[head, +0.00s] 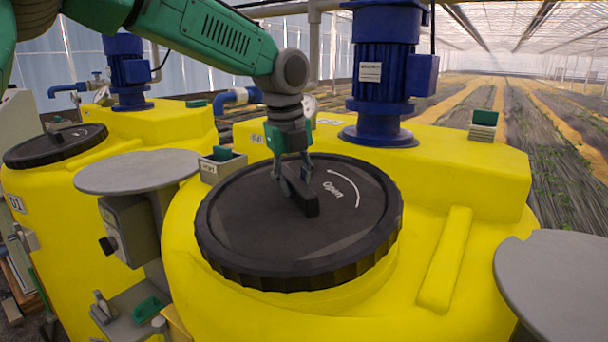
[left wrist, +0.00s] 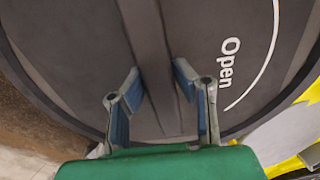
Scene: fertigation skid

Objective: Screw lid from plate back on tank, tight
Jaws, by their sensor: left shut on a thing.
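The black lid (head: 250,225), marked "Open" with a curved arrow, sits over the top of the yellow tank (head: 400,290) in the middle of the head view. Its ribbed rim looks about level; whether its thread is engaged cannot be told. My left gripper (head: 293,180) comes down from above and is shut on the lid's raised bar handle (head: 300,192). In the left wrist view, the two blue-padded fingers (left wrist: 163,95) stand either side of the bar (left wrist: 155,60). The round grey plate (head: 137,172) left of the tank is empty. My right gripper is not in view.
A blue motor (head: 385,75) stands on the tank behind the lid. A second yellow tank (head: 60,210) with its own black lid (head: 55,145) is at left. Another grey plate (head: 560,285) is at the right edge. A small grey box (head: 222,165) sits close by the lid's rim.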

